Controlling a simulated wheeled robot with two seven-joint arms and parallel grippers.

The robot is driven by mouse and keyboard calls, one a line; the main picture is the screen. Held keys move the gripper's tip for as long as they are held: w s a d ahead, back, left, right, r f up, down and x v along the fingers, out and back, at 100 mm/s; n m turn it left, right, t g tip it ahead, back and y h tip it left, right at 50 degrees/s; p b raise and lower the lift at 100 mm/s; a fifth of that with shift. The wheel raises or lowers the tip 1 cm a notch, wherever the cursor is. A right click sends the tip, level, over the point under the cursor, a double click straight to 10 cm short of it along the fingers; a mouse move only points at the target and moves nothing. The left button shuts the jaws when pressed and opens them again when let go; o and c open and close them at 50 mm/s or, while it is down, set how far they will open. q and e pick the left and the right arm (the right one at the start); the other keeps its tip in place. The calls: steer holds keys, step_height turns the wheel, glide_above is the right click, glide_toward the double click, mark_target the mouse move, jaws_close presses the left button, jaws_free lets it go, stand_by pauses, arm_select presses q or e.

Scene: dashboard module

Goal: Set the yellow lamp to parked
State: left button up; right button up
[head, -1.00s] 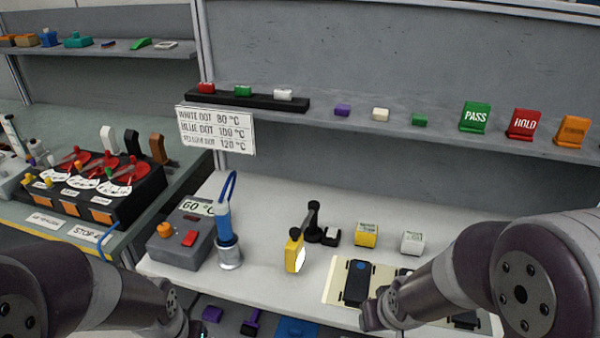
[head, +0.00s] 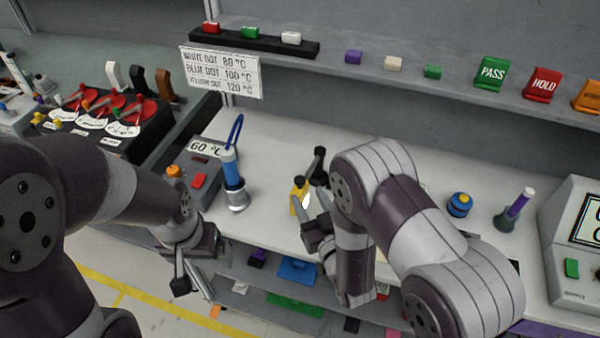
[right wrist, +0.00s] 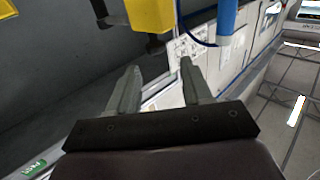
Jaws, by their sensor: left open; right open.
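The yellow lamp (head: 297,196) is on a dark jointed arm and base (head: 319,168) on the white bench, with its pale face turned right. In the right wrist view the yellow lamp head (right wrist: 152,14) shows at the top, beyond the fingertips and apart from them. My right gripper (head: 311,222) is open and empty, close beside the lamp on its near right side. Its two fingers (right wrist: 160,76) show clearly in the right wrist view. My left gripper (head: 188,285) is open and empty, low in front of the bench. My right arm hides the bench right of the lamp.
A blue-handled iron (head: 231,168) stands left of the lamp, beside a grey unit (head: 200,178) reading 60. A shelf (head: 330,55) with coloured blocks and PASS and HOLD signs runs behind.

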mark_target(300, 179)
steer(key=x, duration=0.4)
steer(key=p+x, duration=0.1)
steer(key=x, duration=0.2)
steer(key=shift+w+d+f, duration=0.2)
steer(key=shift+w+d, duration=0.05)
steer(key=shift+d, duration=0.1)
steer(key=shift+s+a+r, duration=0.1)
steer(key=shift+a, duration=0.05)
jaws_close()
arm_select(q)
steer(key=shift+w+d+r, duration=0.1)
steer(key=shift+w+r, duration=0.35)
steer(key=shift+r, duration=0.25)
steer(key=shift+f, duration=0.1)
arm_select(e)
steer(key=shift+a, duration=0.1)
arm_select(q)
step_height(300, 179, down, 9)
steer(key=b, duration=0.8)
steer(key=shift+b, duration=0.4)
arm_select(e)
steer(key=w+a+m+h, duration=0.7)
steer(key=m+h, duration=0.2)
steer(key=h, duration=0.4)
steer(key=shift+w+h, duration=0.3)
steer(key=shift+h, duration=0.1)
steer(key=shift+r, duration=0.1)
